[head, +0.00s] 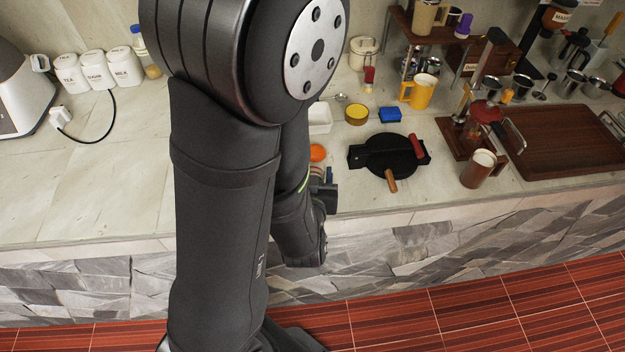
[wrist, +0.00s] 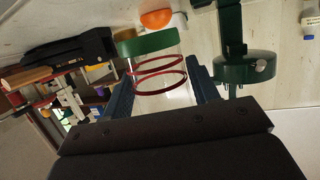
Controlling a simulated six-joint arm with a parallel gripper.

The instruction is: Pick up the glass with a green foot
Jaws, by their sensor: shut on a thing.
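The glass with a green foot (wrist: 158,78) is in the wrist view, clear with red rings around it. Its green foot points to the top of that picture. My gripper (wrist: 163,92) is shut on the glass, with one dark blue finger on each side of it. I cannot tell whether the glass touches the counter.
A dark green device (wrist: 245,62) stands close beside one finger. An orange (head: 317,152) lies near my gripper. A black waffle-iron-like pan (head: 385,157) and a yellow mug (head: 421,92) are to the right. The counter's left part (head: 90,190) is clear.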

